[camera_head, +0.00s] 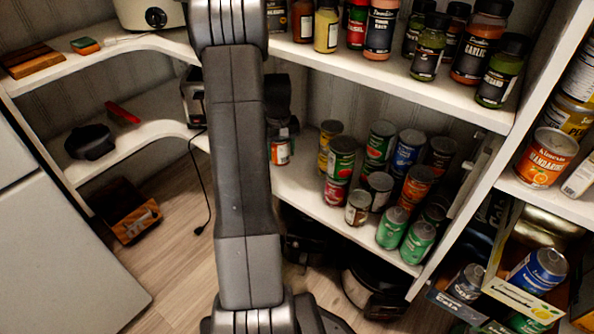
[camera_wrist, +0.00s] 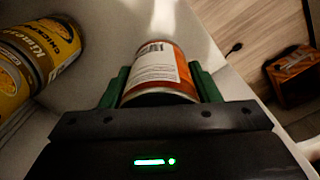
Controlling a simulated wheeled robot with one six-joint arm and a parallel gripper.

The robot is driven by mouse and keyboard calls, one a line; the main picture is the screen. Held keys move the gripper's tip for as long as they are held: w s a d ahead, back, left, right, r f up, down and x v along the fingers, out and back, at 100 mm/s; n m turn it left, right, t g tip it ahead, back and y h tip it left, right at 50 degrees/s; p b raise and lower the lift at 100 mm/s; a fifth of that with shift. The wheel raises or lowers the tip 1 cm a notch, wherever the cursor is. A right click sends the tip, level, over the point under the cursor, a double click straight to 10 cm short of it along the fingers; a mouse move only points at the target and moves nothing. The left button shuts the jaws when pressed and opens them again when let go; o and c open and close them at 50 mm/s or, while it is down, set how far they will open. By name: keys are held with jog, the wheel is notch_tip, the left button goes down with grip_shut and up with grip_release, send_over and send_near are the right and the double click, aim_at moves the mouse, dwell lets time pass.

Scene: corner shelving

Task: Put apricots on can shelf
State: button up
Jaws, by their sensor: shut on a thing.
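My gripper (camera_wrist: 160,80) has its green fingers shut on the sides of an orange can with a white label panel (camera_wrist: 158,66). Its name cannot be read, so I cannot tell whether it is the apricots. In the head view the held can (camera_head: 280,152) is at the left end of the can shelf (camera_head: 300,190), partly hidden behind my arm. Whether its base touches the shelf is unclear. Several cans stand on this shelf to its right, the nearest being a yellow can (camera_head: 325,157).
Stacked red-green cans (camera_head: 340,168) and green cans (camera_head: 391,229) crowd the shelf's middle and right. Spice jars (camera_head: 383,25) stand on the shelf above. A mandarins can (camera_head: 546,158) is on the right-hand unit. The shelf front left of the cans is bare.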

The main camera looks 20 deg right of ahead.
notch_tip(320, 180, down, 6)
jog(key=shift+f+b, duration=0.15)
jog(key=shift+b, duration=0.85)
jog(key=o, duration=1.2)
notch_tip(320, 180, up, 8)
jog(key=p, duration=0.3)
jog(key=shift+f, duration=0.1)
